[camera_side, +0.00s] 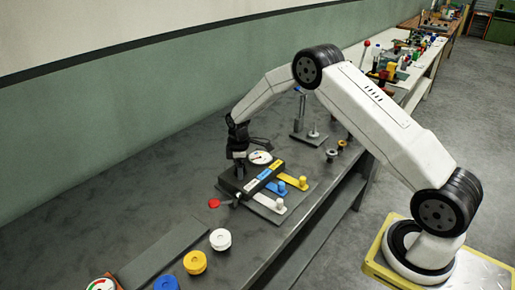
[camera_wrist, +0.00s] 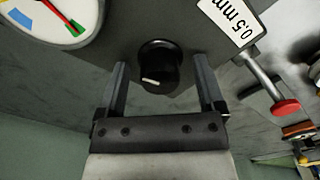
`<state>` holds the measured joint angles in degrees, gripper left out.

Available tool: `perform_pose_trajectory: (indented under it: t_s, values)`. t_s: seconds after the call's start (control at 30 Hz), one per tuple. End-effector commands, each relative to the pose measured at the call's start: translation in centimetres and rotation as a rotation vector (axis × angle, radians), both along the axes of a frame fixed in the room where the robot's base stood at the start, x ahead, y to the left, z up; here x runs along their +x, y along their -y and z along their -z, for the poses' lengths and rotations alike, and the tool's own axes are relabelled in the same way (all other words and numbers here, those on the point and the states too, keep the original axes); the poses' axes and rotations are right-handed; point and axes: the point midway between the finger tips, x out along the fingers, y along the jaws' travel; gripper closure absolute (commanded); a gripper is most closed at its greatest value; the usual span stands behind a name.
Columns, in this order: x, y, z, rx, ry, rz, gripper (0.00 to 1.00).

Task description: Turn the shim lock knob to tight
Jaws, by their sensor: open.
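The black shim lock knob (camera_wrist: 158,66) has a short white pointer mark near its lower left edge in the wrist view. My gripper (camera_wrist: 160,72) is open, with one finger on each side of the knob and a visible gap on both sides. In the side view my gripper (camera_side: 238,165) is at the far end of the dark shim block (camera_side: 238,184), and the knob is hidden there. A round gauge (camera_side: 260,157) with coloured marks sits on the block; its dial (camera_wrist: 50,18) shows a red needle beside a green part. I cannot read any tight marking.
White, blue and yellow shim tabs (camera_side: 270,203) stick out from the block. A red-ended lever (camera_wrist: 285,106) stands close to my right finger in the wrist view. White and yellow spools (camera_side: 195,262) are nearer the camera; a post stand (camera_side: 299,122) is behind.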

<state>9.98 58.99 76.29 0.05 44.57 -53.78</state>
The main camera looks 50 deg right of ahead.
Motion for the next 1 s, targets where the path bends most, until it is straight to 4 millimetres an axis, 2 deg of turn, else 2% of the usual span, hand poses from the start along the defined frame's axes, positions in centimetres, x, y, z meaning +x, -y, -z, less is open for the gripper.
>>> perform_pose_trajectory:
  t_s: [0.03, 0.07, 0.3, 0.33, 0.67, 1.0]
  values:
    - [0.0, 0.0, -0.01, 0.0, 0.0, 0.0, 0.13]
    - [0.0, 0.0, -0.02, 0.0, 0.0, 0.0, 0.19]
    - [0.0, 0.0, -0.04, 0.0, 0.0, 0.0, 0.95]
    - [0.0, 0.0, -0.04, 0.0, 0.0, 0.0, 1.0]
    - [0.0, 0.01, -0.05, -0.001, -0.001, 0.029, 1.0]
    - [-0.02, 0.03, -0.04, -0.001, -0.003, 0.198, 1.0]
